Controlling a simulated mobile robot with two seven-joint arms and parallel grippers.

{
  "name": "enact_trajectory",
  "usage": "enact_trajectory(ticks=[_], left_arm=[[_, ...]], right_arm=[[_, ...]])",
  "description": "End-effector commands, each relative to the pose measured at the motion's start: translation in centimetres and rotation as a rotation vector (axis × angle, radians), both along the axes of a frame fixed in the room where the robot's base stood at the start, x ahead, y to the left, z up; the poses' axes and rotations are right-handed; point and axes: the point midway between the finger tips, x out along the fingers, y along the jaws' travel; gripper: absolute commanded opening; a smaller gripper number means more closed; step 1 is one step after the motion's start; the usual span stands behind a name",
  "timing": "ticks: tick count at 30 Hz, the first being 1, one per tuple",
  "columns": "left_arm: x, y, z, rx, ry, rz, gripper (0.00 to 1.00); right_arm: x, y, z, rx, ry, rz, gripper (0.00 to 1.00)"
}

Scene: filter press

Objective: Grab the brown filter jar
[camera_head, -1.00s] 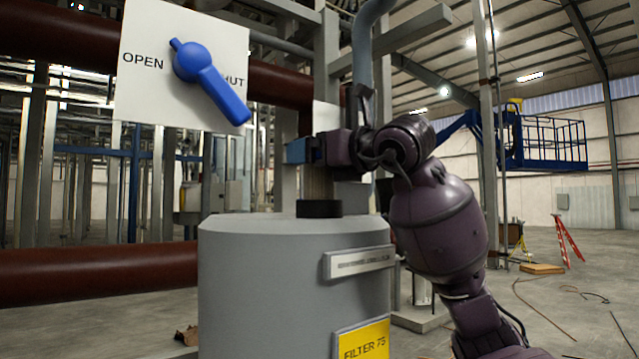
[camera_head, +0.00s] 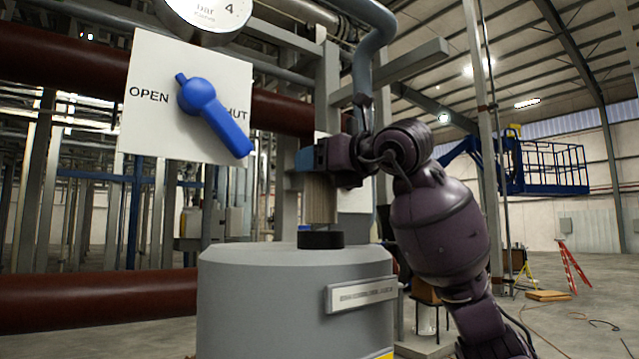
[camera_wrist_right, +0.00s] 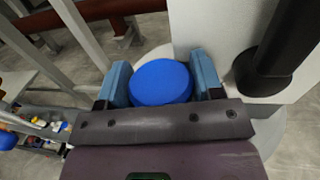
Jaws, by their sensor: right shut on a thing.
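The brown filter jar (camera_head: 321,198) is a pale brown ribbed cylinder with a blue round top, which shows in the right wrist view (camera_wrist_right: 161,82). My right gripper (camera_head: 306,158) is shut on its top, with one blue finger on each side. The jar hangs upright over the black ring (camera_head: 320,240) on top of the grey filter housing (camera_head: 290,300). Its lower end appears just above the ring. My left gripper is not in view.
A white panel (camera_head: 150,125) with a blue lever (camera_head: 215,115) stands at the upper left, near a gauge (camera_head: 210,12). A plate (camera_head: 362,294) sticks out from the housing. Grey posts and pipes stand behind my right arm. The floor at right is mostly open.

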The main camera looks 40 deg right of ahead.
Motion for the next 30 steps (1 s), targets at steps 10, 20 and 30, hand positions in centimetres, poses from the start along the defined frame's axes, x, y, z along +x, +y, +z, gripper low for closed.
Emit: enact_trajectory(ticks=[10,20,30], left_arm=[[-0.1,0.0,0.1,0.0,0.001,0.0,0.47],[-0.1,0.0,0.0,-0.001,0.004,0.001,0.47],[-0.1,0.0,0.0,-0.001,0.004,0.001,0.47]], right_arm=[[-0.1,0.0,6.5,0.001,-0.005,-0.001,0.34],[-0.1,0.0,11.6,0.002,-0.004,0.001,0.34],[-0.1,0.0,15.1,0.001,-0.002,0.0,0.34]])
